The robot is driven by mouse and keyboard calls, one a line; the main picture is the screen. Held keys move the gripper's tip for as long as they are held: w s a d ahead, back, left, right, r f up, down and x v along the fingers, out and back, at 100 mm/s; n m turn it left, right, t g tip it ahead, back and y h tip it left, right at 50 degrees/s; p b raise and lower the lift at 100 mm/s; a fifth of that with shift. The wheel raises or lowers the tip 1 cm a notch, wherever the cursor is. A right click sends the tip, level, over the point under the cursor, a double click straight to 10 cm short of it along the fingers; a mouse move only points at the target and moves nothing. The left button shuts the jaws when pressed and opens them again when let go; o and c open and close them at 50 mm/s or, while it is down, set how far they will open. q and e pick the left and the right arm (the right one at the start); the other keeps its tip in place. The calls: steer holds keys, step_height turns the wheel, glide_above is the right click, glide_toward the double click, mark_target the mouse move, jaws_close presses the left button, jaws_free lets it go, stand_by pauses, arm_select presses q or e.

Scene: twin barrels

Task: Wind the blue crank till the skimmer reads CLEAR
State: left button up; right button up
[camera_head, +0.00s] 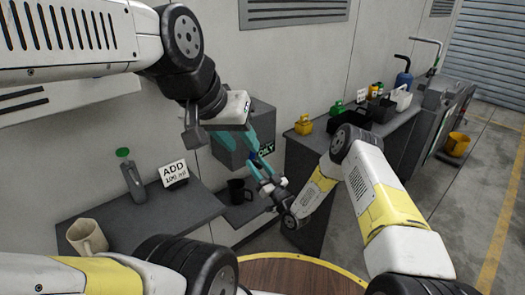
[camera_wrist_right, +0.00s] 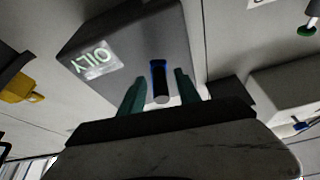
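The skimmer, a grey box (camera_head: 258,117), is on the wall, and it fills the upper middle of the right wrist view (camera_wrist_right: 140,45). Its lit display (camera_wrist_right: 98,60) appears to read OILY, seen upside down. The blue crank (camera_wrist_right: 157,64) shows as a blue edge with a dark handle (camera_wrist_right: 160,85) pointing at the wrist camera. My right gripper (camera_wrist_right: 158,92) is open, with one teal finger on each side of the handle and gaps visible.
On the left counter are a beige mug (camera_head: 87,237), a green-capped bottle (camera_head: 131,178) and an ADD 100 ml sign (camera_head: 174,173). Yellow and green containers stand on the right counter (camera_head: 390,125). A round wooden top (camera_head: 290,275) is in front.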

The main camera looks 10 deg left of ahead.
steer(key=shift+x, duration=1.45)
jaws_close()
